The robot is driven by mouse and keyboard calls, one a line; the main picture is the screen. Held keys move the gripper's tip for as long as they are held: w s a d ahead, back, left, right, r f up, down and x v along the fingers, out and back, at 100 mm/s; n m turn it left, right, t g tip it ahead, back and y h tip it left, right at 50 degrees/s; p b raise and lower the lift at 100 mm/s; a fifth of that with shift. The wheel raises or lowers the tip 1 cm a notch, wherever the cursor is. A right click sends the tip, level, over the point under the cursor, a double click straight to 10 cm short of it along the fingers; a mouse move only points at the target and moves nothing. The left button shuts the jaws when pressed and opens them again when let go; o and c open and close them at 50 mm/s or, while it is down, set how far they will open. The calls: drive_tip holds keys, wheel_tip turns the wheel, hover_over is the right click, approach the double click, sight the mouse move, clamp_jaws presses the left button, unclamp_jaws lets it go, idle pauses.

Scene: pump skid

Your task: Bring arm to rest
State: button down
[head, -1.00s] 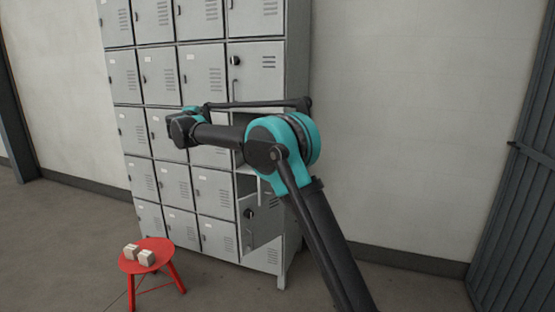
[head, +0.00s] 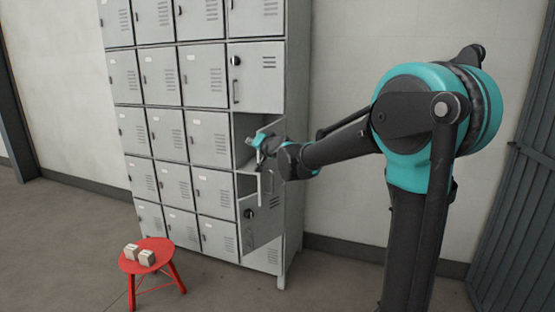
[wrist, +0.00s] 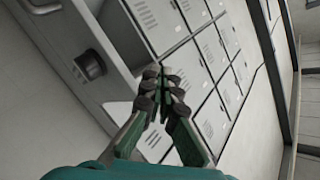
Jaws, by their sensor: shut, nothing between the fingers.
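My arm rises on the right of the head view and reaches left across the front of the locker's right side. My gripper (wrist: 158,90) is shut and empty in the wrist view, its fingertips together. In the head view its teal part shows in front of the right column, at the open compartment, and the fingers are too small there to make out. The grey locker bank (head: 207,91) stands behind it, and its doors also fill much of the wrist view (wrist: 213,118).
In the right column one compartment (head: 243,150) is open, and a lower door (head: 262,220) hangs ajar. A red stool (head: 157,244) with two small pale boxes (head: 139,254) stands at lower left. A dark slatted gate (head: 515,230) is at far right.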

drive_tip(key=s+d+f+n+g+h, duration=0.1)
drive_tip(key=s+d+f+g+h, duration=0.1)
drive_tip(key=s+d+f, duration=0.7)
drive_tip(key=s+d+f+n+g+h, duration=0.1)
drive_tip(key=s+d+f+g+h, duration=0.2)
drive_tip(key=s+d+f, duration=0.7)
drive_tip(key=s+d+f+g+h, duration=0.2)
drive_tip(key=s+d+f+g, duration=0.3)
drive_tip(key=s, duration=1.5)
drive_tip(key=d+f, duration=0.4)
drive_tip(key=f, duration=0.4)
drive_tip(key=shift+s+d+f+n+h, duration=0.15)
drive_tip(key=shift+d+f+n+h, duration=0.2)
drive_tip(key=shift+n+h, duration=0.05)
